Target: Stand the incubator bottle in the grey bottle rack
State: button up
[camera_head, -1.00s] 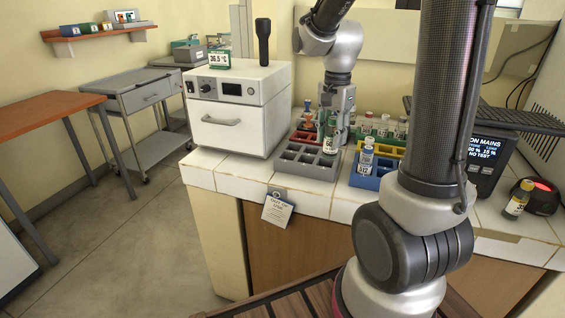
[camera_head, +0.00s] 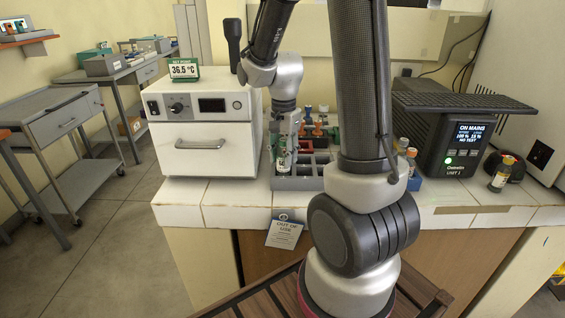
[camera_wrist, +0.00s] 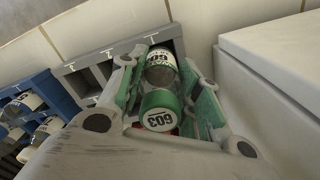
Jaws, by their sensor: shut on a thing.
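The bottle (camera_head: 283,162) is upright, with a green and white label; its lid marked 603 (camera_wrist: 160,112) shows in the wrist view. My gripper (camera_head: 285,150) is shut on it from above, with one finger on each side. The grey bottle rack (camera_head: 314,183) stands on the white tiled counter. The bottle is at the rack's left end, and its lower part appears at the height of the rack. Whether its base touches the rack floor cannot be seen. In the wrist view, the grey rack (camera_wrist: 78,84) shows numbered, empty slots beside the bottle.
The white incubator (camera_head: 208,145) stands close left of the rack. A blue rack with bottles (camera_wrist: 30,95) is on the rack's other side, mostly hidden by my arm in the head view.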

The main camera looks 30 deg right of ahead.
aim_at(284, 139)
jog(key=shift+f, duration=1.25)
jog(key=o, duration=1)
jog(key=shift+f, duration=0.1)
jog(key=shift+o, duration=0.2)
notch_tip(284, 139, up, 12)
jog(key=shift+f, duration=0.25)
jog(key=shift+s+r, duration=0.1)
jog(key=shift+r, duration=0.3)
jog(key=s+a+r+n+t, duration=0.1)
jog(key=s+r+n+t, duration=0.1)
jog(key=s+n, duration=0.4)
jog(key=s+a+r+n+t, duration=0.2)
jog(key=s+r+n, duration=0.3)
jog(key=s, duration=0.5)
jog(key=n, duration=0.2)
jog(key=shift+s+n, duration=0.2)
jog(key=shift+n, duration=0.1)
jog(key=shift+c, duration=0.3)
